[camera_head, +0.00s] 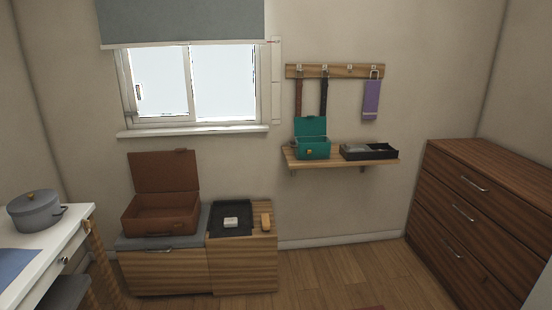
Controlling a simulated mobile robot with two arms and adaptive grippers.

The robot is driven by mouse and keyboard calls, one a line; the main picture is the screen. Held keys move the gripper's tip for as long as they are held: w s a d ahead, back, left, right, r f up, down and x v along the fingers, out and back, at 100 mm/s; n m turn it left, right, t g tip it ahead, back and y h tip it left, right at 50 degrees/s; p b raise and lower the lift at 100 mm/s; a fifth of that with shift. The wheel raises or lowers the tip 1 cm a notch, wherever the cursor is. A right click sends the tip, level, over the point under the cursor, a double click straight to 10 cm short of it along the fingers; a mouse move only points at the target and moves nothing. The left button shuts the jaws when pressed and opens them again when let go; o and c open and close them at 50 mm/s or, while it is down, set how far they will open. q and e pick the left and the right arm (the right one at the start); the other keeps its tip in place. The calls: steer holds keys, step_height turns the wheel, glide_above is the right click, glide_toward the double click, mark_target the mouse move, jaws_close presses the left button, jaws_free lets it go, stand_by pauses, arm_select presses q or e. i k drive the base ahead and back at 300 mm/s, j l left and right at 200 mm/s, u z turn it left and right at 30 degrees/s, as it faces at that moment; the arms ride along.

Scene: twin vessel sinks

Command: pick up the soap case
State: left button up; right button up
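Neither of my grippers shows in the head view. Nothing in view is plainly a soap case. A small white item (231,222) lies in a black tray (217,232) on a low wooden cabinet, and it is too small to identify surely. An orange-tan object (265,221) stands on the cabinet just right of that tray. An open teal box (312,149) and a dark tray (385,154) with small grey items sit on the wall shelf.
An open brown case (160,215) stands on the low cabinet's (165,274) left half. A white table (60,245) with a grey pot (35,211) is at left. A wooden dresser (480,215) is at right. The wooden floor (350,270) between is mostly clear.

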mark_target(229, 223)
steer(key=i, duration=2)
